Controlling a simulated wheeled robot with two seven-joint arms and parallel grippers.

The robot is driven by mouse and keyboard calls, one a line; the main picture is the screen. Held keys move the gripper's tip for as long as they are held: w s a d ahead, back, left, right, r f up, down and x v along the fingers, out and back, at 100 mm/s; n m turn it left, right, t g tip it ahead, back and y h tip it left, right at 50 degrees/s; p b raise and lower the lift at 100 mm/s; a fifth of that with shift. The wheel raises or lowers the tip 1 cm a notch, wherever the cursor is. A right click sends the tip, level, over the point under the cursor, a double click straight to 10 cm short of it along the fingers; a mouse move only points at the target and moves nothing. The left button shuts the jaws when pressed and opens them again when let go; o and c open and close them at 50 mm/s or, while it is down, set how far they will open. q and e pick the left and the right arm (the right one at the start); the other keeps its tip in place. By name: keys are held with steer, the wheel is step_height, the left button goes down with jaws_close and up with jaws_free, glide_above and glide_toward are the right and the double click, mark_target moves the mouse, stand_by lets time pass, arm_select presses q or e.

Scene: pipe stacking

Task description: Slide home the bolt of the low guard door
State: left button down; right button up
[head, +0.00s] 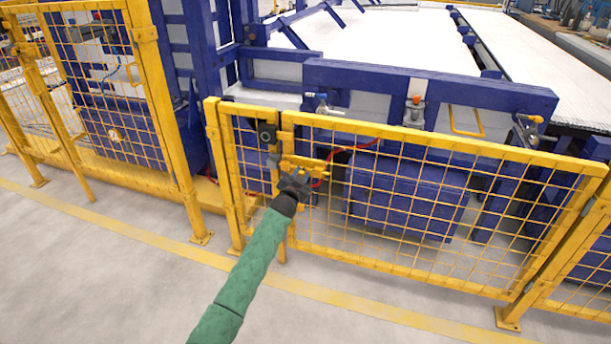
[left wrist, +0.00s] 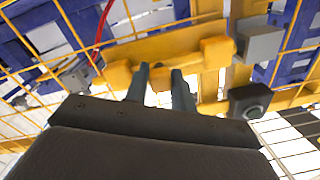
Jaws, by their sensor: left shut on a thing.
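The low guard door (head: 420,139) is a yellow-framed mesh panel in the middle and right of the head view. Its yellow bolt (head: 312,163) sits at the door's left edge, beside the post. In the left wrist view the bolt assembly (left wrist: 165,46) is a yellow plate and bar with a block at its right end. My left gripper (head: 293,184) reaches it from the front, and its fingers (left wrist: 161,82) are close together on a yellow part of the bolt. The fingers partly hide that part. I cannot tell how far the bolt sits in its keeper. My right gripper is not in view.
A small black box (head: 266,132) is on the post left of the bolt; it also shows in the left wrist view (left wrist: 250,101). A taller yellow mesh fence (head: 150,90) stands at the left. Blue machinery (head: 430,90) is behind the door. The floor in front is clear.

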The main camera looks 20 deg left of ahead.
arm_select(q)
steer(key=a+p, duration=0.1)
steer(key=a, duration=0.3)
steer(key=shift+a, duration=0.1)
steer(key=c, duration=1.2)
jaws_free()
steer(key=shift+a, duration=0.1)
steer(key=shift+o, duration=0.2)
glide_toward(293, 167)
steer(key=shift+s+f, duration=0.1)
steer(key=shift+s, duration=0.5)
steer(key=shift+a, duration=0.1)
